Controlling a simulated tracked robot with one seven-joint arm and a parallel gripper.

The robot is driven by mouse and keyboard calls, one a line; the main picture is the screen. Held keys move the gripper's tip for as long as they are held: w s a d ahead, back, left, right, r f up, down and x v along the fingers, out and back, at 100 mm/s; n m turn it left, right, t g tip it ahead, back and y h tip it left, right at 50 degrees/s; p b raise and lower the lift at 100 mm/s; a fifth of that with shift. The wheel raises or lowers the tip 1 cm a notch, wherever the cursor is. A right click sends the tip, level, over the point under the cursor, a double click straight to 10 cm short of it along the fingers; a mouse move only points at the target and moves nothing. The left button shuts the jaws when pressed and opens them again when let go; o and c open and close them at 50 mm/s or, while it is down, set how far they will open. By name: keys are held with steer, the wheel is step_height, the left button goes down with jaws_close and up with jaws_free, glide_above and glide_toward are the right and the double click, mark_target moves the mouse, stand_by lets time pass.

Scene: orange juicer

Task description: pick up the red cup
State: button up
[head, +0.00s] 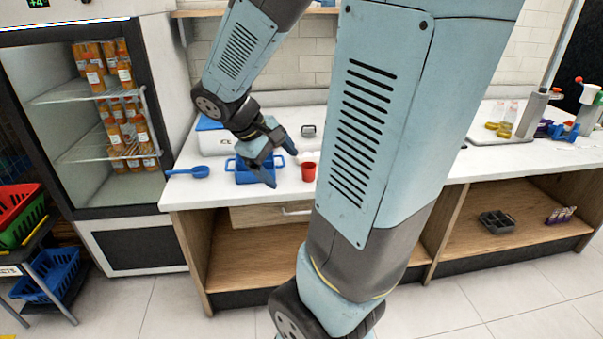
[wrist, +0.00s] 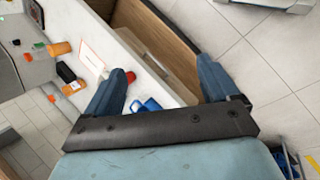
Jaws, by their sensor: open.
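The red cup (head: 308,172) stands upright on the white counter in the head view, near its front edge. In the wrist view the red cup (wrist: 130,77) shows small beside the left finger, which partly hides it. My gripper (head: 282,167) is open and empty, just left of the cup in the head view. In the wrist view the fingers of my gripper (wrist: 162,62) are wide apart, and the cup lies toward the left finger rather than midway between them.
A blue tray (head: 240,176) with handles sits on the counter behind my gripper, and a blue scoop (head: 190,172) lies left of it. A fridge of orange bottles (head: 115,120) stands at left. My arm hides the counter right of the cup.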

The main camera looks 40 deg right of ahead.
steer(key=w+d+f+n+g+h, duration=0.25)
steer(key=w+d+f+h, duration=0.2)
steer(key=d, duration=0.25)
steer(key=n+t+h, duration=0.7)
steer(key=n+t, duration=0.2)
steer(key=n, duration=0.7)
glide_toward(304, 170)
steer(key=shift+g, duration=0.25)
steer(key=x, duration=0.7)
steer(key=shift+s+d+f, duration=0.1)
steer(key=shift+w+x, duration=0.2)
steer(key=shift+x, duration=2.6)
steer(key=shift+c, duration=0.5)
steer(key=c, duration=1)
steer(key=shift+o, duration=0.2)
